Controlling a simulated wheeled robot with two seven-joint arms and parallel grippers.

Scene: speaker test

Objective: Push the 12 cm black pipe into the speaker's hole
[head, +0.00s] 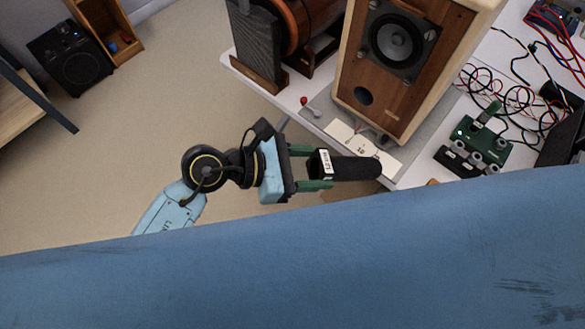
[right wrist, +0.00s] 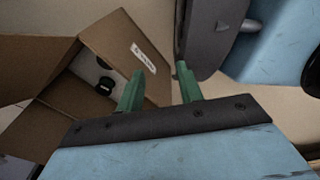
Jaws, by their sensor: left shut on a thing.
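The speaker (head: 345,72) is a wooden cabinet standing on the table at top centre of the head view, with a large round driver. Its hole (head: 364,96) is a small dark circle low on the front. The black pipe (head: 358,168) has a white label at its left end. My left gripper (head: 322,167) is shut on the labelled end. The pipe lies roughly level in the picture, its free end pointing right, below and apart from the hole in the view. My right gripper (right wrist: 160,86) is open and empty in the right wrist view, its green fingers apart.
A cardboard box (right wrist: 120,45) with open flaps is near the right gripper. On the table are a paper booklet (head: 345,138), a green circuit board (head: 478,140), tangled wires (head: 485,88) and a second, partly dismantled speaker (head: 258,45). Bare floor (head: 150,115) lies left of the table.

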